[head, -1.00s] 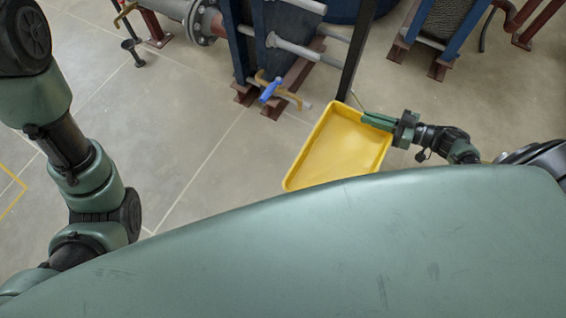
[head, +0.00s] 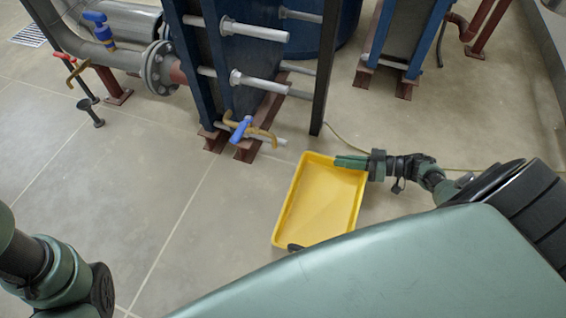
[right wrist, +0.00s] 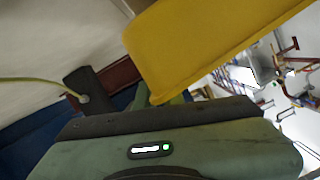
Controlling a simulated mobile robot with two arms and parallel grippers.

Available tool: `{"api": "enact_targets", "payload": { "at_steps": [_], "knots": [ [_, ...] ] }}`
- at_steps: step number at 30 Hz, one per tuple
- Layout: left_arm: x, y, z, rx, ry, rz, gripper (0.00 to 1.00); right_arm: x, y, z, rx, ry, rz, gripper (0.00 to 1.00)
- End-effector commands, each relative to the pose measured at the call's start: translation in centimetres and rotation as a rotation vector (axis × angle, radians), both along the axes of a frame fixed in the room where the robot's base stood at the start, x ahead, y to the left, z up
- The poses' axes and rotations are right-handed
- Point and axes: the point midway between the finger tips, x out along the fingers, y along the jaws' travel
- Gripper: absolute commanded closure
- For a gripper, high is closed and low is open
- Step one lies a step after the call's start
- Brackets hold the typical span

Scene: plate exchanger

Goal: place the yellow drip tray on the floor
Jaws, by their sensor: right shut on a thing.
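The yellow drip tray (head: 318,205) is in the middle of the head view, its open side up, in front of the plate exchanger. My right gripper (head: 350,162) is shut on the tray's far right rim. The right wrist view shows the yellow tray (right wrist: 205,45) close up, at the gripper's fingers, which are mostly hidden. I cannot tell whether the tray touches the floor (head: 150,190). A small dark part shows at the tray's near left corner; I cannot tell what it is. My left arm is at the lower left; its gripper does not show.
The plate exchanger (head: 245,75) stands behind the tray on brown feet, with a blue-handled valve (head: 240,130) low at its front. A thin hose (head: 460,168) lies on the floor to the right. Bare floor lies left of the tray.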

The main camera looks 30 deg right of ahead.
Motion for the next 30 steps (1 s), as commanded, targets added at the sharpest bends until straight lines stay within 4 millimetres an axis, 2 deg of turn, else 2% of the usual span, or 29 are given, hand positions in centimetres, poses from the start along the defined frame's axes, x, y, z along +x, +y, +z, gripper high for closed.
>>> {"api": "enact_targets", "payload": {
  "at_steps": [1,9,16,23,30],
  "knots": [
    [0.0,0.0,-0.2,0.000,0.000,0.000,0.68,1.0,1.2,0.1,0.008,-0.007,0.003,1.00],
    [0.0,0.0,-2.0,0.001,-0.001,0.000,0.68,6.3,6.2,-0.1,0.006,-0.010,0.001,1.00],
    [0.0,0.0,-4.1,0.001,-0.001,0.000,0.68,10.0,9.9,-0.2,0.004,-0.007,0.000,1.00],
    [0.0,0.0,-4.7,0.001,-0.001,0.000,0.68,11.2,11.0,-0.1,0.003,-0.003,-0.003,1.00],
    [0.0,0.0,-7.5,0.001,-0.001,0.000,0.68,11.1,11.0,-2.7,0.004,-0.003,-0.002,1.00]
  ]
}}
